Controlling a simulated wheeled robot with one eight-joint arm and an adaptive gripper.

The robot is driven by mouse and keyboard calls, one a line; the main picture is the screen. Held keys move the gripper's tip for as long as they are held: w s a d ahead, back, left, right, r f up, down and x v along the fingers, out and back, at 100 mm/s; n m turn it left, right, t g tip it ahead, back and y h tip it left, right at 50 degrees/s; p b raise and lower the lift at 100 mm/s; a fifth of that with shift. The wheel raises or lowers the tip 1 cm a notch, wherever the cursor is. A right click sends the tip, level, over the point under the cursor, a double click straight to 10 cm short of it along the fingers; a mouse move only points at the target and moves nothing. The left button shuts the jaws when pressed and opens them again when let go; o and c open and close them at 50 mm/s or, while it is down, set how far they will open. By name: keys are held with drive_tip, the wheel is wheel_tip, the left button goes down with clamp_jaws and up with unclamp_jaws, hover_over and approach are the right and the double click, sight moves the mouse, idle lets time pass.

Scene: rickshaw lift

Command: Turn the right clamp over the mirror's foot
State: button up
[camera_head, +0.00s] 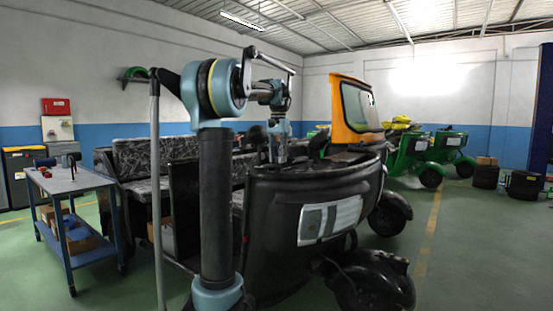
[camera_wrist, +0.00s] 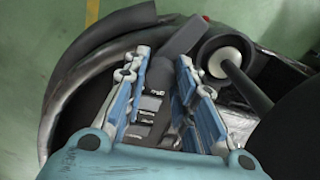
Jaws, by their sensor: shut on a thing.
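In the wrist view, a dark grey bar-like piece, which looks like the clamp (camera_wrist: 183,36), runs up between my fingers. My gripper (camera_wrist: 163,62) is shut on it, with one blue-padded finger on each side. Just right of the fingers is a round black cup with a pale disc and a dark stem, perhaps the mirror's foot (camera_wrist: 222,62). The clamp appears beside it, not over it; contact is unclear. In the head view, my gripper (camera_head: 278,155) is low at the top of the black rickshaw front (camera_head: 270,205). The clamp is too small to tell there.
An orange windshield frame (camera_head: 345,108) stands right of my gripper. A blue trolley (camera_head: 68,185) with boxes is at the left. Green rickshaws (camera_head: 415,148) stand at the back right. Open green floor lies at the right.

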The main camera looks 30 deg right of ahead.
drive_tip(key=m, duration=0.5)
drive_tip(key=shift+w+m, duration=0.1)
drive_tip(key=shift+m, duration=2.3)
drive_tip(key=o, duration=1.1)
drive_tip(key=shift+w+a, duration=0.1)
